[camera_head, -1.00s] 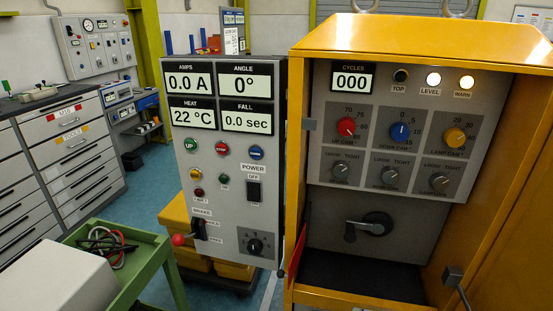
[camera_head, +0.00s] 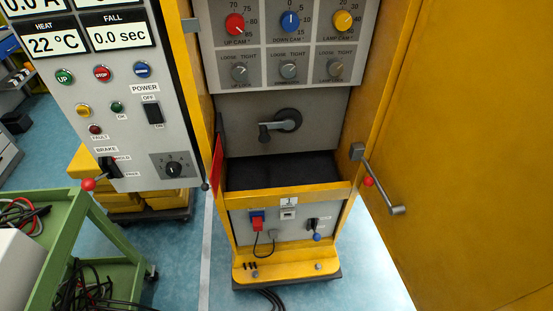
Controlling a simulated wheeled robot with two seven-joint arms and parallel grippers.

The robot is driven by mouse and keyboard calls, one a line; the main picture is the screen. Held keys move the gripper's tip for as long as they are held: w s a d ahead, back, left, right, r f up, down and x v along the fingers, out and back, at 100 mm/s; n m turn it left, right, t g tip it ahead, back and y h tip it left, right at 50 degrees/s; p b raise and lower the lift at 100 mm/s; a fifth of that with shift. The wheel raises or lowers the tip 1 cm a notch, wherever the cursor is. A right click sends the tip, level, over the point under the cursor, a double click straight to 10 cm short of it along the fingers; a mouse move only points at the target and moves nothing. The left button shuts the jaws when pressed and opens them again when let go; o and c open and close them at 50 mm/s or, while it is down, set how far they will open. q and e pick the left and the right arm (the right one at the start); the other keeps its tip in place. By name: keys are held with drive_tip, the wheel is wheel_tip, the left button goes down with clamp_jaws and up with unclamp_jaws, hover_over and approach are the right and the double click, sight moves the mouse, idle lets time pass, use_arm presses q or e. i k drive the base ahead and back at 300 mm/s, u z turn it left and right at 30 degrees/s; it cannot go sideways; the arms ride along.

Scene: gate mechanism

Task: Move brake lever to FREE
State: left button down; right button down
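The brake lever (camera_head: 108,168) is on the lower left of the grey control panel (camera_head: 135,130), under the BRAKE label. Its red ball knob (camera_head: 88,184) sticks out toward me, to the lower left of its black base. The HOLD label (camera_head: 122,157) and the FREE label (camera_head: 132,174) are right of the lever, HOLD above FREE. From this angle I cannot tell for sure which label the lever is set to. Neither of my grippers is in view, and nothing touches the lever.
A green cart (camera_head: 62,232) with cables stands close below and left of the lever. The open yellow cabinet (camera_head: 290,193) is right of the panel, its door (camera_head: 480,130) swung out on the right. Blue floor (camera_head: 180,275) shows between cart and cabinet.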

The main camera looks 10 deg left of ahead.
sight(88, 184)
drive_tip(key=z, duration=1)
drive_tip(key=k, duration=1.7)
drive_tip(key=u, duration=1.1)
drive_tip(key=k, duration=0.55)
drive_tip(key=z, duration=0.45)
drive_tip(key=i, duration=1.55)
drive_tip(key=u, duration=0.4)
